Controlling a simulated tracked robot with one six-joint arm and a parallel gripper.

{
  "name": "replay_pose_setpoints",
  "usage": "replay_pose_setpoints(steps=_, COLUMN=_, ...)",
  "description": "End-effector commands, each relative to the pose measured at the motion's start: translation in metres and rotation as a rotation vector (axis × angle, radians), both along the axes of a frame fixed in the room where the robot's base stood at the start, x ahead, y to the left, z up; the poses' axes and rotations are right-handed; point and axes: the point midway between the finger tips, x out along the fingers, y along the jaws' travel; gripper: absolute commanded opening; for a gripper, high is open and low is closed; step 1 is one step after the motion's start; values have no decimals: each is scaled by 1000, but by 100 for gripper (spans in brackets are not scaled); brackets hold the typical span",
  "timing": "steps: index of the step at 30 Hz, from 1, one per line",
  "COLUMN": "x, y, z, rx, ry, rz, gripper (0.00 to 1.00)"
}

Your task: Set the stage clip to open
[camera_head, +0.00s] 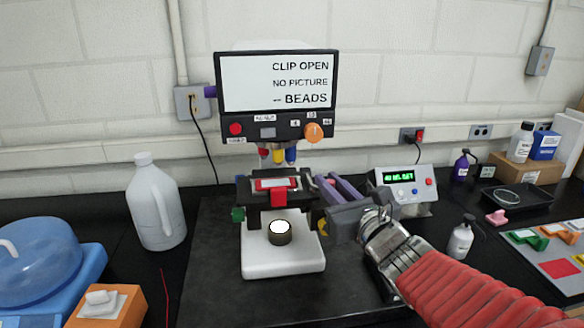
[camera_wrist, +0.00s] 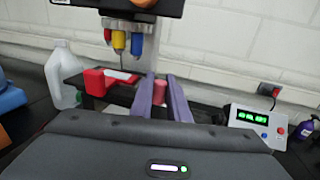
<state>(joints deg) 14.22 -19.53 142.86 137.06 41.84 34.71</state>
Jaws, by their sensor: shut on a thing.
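The microscope's black stage (camera_head: 262,214) carries a red part (camera_head: 279,198) and a pale slide (camera_head: 278,183). In the wrist view the red part (camera_wrist: 93,82) is left of my fingers. My gripper (camera_head: 326,186) is at the stage's right side. In the wrist view its purple fingers (camera_wrist: 164,95) are shut on a dull red knob (camera_wrist: 159,92), which seems to be the stage clip's. The fingers largely hide it in the head view. The microscope's screen (camera_head: 278,84) reads "CLIP OPEN", "NO PICTURE" and "BEADS".
Coloured objectives (camera_head: 278,154) hang just above the stage. A box with a green display (camera_head: 403,184) stands close to the right of my gripper. A white jug (camera_head: 155,205) stands left. The dark bench is clear just left of the microscope's white base (camera_head: 283,262).

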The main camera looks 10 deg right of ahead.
Motion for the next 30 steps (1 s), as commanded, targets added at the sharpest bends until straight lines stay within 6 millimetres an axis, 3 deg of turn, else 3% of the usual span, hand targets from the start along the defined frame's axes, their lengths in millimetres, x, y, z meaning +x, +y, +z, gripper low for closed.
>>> replay_pose_setpoints(steps=21, x=-1, y=1, z=1, rx=0, ry=-1, rz=-39, gripper=0)
replay_pose_setpoints(steps=22, x=-1, y=1, z=1, rx=0, ry=-1, rz=-39, gripper=17)
replay_pose_setpoints(steps=30, x=-1, y=1, z=0, rx=0, ry=-1, rz=-39, gripper=34)
